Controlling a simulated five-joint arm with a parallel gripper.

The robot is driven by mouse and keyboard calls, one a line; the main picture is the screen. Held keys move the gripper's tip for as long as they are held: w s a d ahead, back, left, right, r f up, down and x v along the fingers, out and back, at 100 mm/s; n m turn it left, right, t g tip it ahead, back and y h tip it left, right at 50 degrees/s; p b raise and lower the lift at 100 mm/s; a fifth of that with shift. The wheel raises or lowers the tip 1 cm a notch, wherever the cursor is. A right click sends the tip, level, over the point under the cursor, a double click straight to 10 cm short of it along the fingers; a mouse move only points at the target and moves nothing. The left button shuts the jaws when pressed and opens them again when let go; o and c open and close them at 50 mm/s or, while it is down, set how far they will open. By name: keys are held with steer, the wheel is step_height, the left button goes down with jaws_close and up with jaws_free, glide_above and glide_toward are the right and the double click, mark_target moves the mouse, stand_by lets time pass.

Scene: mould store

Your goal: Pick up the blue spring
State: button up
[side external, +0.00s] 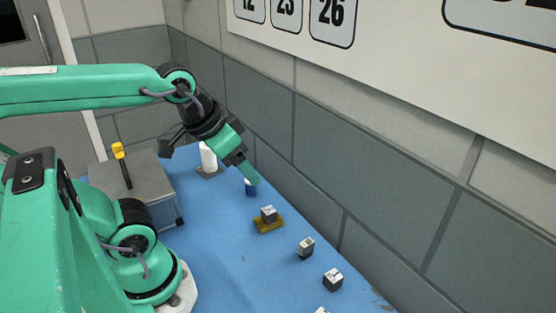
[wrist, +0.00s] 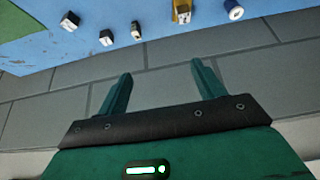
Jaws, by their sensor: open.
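The blue spring (side external: 251,188) shows as a small dark blue upright cylinder on the blue table in the side external view, partly hidden by my gripper. It also shows in the wrist view (wrist: 233,10) at the top right, blue with a pale round end. My gripper (side external: 253,179) overlaps the spring in the side view; that view does not show whether they touch. In the wrist view my gripper (wrist: 161,69) is open, with its two green fingers apart and nothing between them. The spring lies beyond the right finger there, not between the fingers.
A yellow block (side external: 268,225) with a small grey block (side external: 268,213) on it stands nearby. Several small black-and-white blocks (side external: 306,247) line the table (side external: 225,255). A grey box (side external: 150,178), a yellow-headed tool (side external: 122,165) and a white cylinder (side external: 208,157) stand behind. A wall borders the table.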

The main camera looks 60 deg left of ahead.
steer(key=shift+c, duration=1.2)
steer(key=shift+w, duration=0.1)
steer(key=n+g, duration=0.6)
steer(key=n, duration=0.4)
glide_above(250, 186)
steer(key=a, duration=0.1)
steer(key=f, duration=1.6)
steer(key=shift+w+a, duration=0.1)
steer(key=shift+w, duration=0.25)
steer(key=shift+a+f, duration=0.2)
steer(key=shift+f, duration=1.4)
steer(key=shift+f, duration=0.1)
